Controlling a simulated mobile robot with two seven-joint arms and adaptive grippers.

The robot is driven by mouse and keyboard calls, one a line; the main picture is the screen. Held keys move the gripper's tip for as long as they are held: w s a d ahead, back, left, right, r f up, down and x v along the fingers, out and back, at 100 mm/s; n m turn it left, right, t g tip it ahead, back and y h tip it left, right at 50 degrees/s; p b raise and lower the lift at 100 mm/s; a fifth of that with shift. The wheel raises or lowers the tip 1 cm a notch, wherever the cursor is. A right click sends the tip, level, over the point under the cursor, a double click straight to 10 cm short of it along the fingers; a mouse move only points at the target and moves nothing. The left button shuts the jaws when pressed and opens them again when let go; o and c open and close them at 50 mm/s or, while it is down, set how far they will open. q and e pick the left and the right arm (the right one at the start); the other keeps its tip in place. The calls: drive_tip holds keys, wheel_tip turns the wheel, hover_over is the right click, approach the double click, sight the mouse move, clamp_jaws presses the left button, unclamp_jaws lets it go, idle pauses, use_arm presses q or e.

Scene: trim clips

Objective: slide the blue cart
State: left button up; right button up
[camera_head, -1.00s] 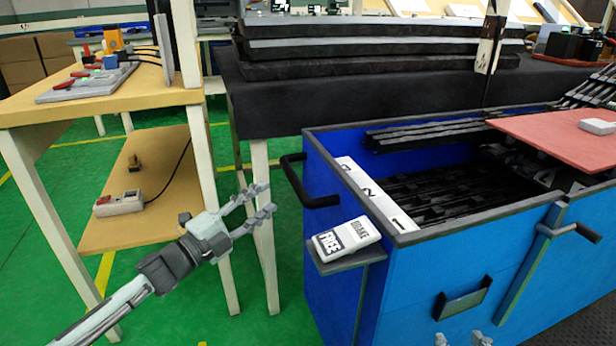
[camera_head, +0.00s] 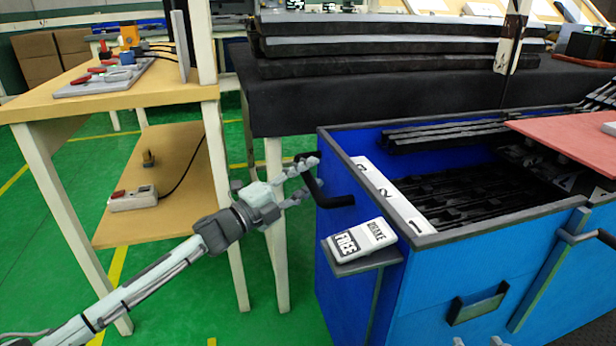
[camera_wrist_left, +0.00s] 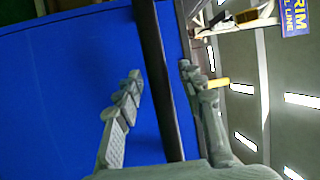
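The blue cart (camera_head: 440,290) stands at the right, an open box with black parts inside. Its black handle (camera_head: 338,201) sticks out from its left end. My left gripper (camera_head: 311,177) is at this handle, fingers apart. In the left wrist view the dark handle bar (camera_wrist_left: 160,80) passes between the two fingers (camera_wrist_left: 163,85), with visible gaps, and the cart's blue wall (camera_wrist_left: 60,90) is behind. A switch box (camera_head: 360,239) marked FREE and BRAKE sits on the cart's small shelf. Only the fingertips of my right gripper (camera_head: 477,342) show at the bottom edge, apart and empty.
A wooden workbench (camera_head: 95,100) with a lower shelf stands at the left. A black-covered table (camera_head: 370,105) with stacked dark trim stands behind the cart. A red board (camera_head: 570,140) lies over the cart's right part. Green floor (camera_head: 190,290) is open at the lower left.

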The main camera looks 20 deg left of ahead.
use_arm(q)
clamp_jaws()
drive_tip(key=shift+s+a, duration=0.1)
idle(0.4)
